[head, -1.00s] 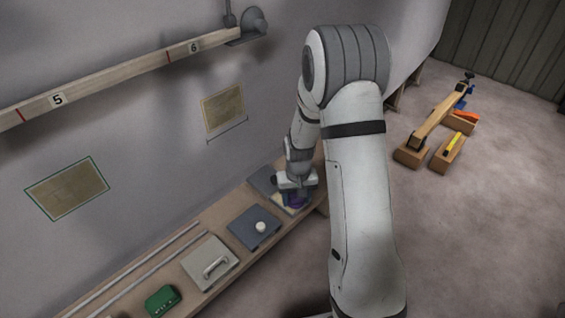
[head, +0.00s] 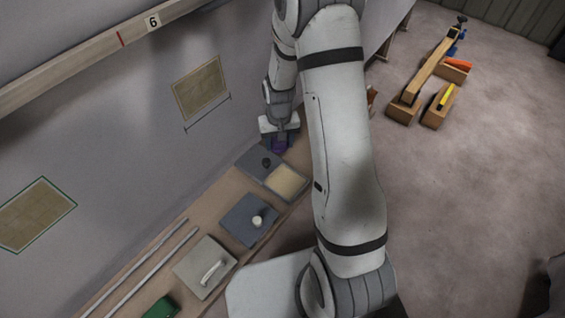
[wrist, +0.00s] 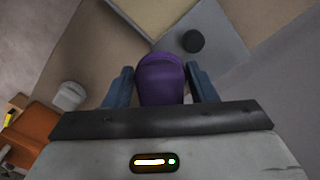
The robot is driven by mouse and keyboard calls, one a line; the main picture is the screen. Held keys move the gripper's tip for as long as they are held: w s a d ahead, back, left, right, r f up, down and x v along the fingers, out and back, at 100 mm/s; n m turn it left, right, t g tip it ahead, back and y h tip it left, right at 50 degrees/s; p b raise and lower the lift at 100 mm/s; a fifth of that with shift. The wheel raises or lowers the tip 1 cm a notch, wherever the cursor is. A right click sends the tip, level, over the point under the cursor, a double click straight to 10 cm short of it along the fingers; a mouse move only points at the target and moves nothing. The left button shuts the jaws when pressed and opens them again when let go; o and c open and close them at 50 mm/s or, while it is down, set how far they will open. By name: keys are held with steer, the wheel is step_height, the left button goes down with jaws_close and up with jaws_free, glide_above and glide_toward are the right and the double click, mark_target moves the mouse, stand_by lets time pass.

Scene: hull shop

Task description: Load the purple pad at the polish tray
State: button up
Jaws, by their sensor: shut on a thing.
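My gripper (head: 279,138) is shut on the purple pad (head: 279,146). In the wrist view the pad (wrist: 161,82) sits between the two blue-grey fingers. It is held up near the wall, beyond the trays; what its underside looks like is hidden. A shallow tray with a tan, yellowish surface (head: 287,182), which looks like the polish tray, lies on the bench below and nearer. A corner of it (wrist: 155,14) shows at the top of the wrist view. A grey plate with a black knob (head: 248,160) lies directly beside it, against its wall side.
Along the bench lie a grey plate with a white knob (head: 240,224), a pale plate with a handle (head: 192,270), a green object (head: 160,308) and two thin rods (head: 147,266). The wall (head: 110,130) is close to my gripper. Wooden blocks (head: 437,105) stand on the floor at right.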

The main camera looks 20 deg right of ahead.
mark_target(284, 183)
steer(key=s+f+m+p, duration=0.1)
steer(key=s+m, duration=0.7)
steer(key=m, duration=0.2)
steer(key=shift+w+a+f+b, duration=0.1)
steer(key=shift+a+f+b, duration=0.1)
steer(key=shift+f+b, duration=1.1)
steer(key=shift+w+a+f+b, duration=0.15)
steer(key=shift+f+b, duration=0.5)
steer(key=shift+f, duration=1.15)
steer(key=shift+s+f+b, duration=0.15)
steer(key=shift+f+b, duration=0.4)
step_height(284, 183, up, 7)
steer(key=p, duration=0.4)
steer(key=shift+p, duration=0.4)
steer(key=shift+r, duration=0.1)
